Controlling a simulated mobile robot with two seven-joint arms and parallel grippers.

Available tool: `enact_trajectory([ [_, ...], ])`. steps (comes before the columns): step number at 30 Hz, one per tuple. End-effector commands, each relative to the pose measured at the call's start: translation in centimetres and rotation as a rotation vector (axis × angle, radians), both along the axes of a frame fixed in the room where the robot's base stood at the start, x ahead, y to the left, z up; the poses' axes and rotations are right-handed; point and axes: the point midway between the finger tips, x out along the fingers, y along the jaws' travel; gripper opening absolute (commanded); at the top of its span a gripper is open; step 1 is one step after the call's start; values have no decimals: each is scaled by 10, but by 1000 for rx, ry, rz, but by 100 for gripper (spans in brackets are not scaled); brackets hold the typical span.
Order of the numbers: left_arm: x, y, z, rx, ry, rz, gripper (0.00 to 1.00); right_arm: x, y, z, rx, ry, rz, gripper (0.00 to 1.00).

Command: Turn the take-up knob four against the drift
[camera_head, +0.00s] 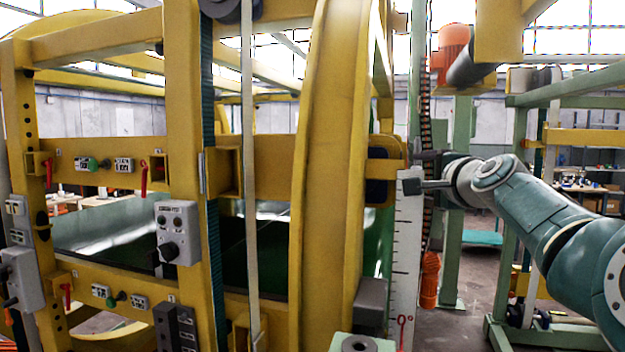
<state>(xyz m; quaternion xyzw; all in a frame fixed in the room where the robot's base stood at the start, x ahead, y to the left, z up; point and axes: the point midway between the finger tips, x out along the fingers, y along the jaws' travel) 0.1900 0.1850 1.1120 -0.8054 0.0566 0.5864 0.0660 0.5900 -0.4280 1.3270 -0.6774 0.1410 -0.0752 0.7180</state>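My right gripper (413,181), dark and seen side-on, is at the end of the teal arm from the right. It is in front of the top of a white graduated scale (404,262), beside the yellow ring frame. I cannot tell whether its fingers are apart or touch anything. My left gripper is out of view. A grey control box (178,222) on the yellow post at left carries a black knob (168,251). Another grey box (20,278) with a dark knob is at the far left edge. No readable label shows which is the take-up knob.
A large curved yellow ring (325,170) stands between the control box and my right arm. Yellow rails (95,165) with red-handled pins cross at left. A green frame (510,200) stands behind my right arm. Bare floor (480,285) shows below it.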

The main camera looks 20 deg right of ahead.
Motion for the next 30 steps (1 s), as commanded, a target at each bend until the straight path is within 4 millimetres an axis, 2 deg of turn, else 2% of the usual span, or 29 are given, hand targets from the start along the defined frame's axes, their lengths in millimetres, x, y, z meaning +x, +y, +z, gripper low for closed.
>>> enact_trajectory([
  [1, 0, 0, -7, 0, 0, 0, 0, 5, -2, -3, -1, -2, 1, 82],
  [7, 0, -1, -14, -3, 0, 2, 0, 17, -5, -3, -1, -2, 2, 82],
  [20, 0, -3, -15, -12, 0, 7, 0, 21, -7, -2, -1, -1, 0, 81],
  [30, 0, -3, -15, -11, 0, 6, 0, 21, -6, -2, -1, -1, 0, 43],
])
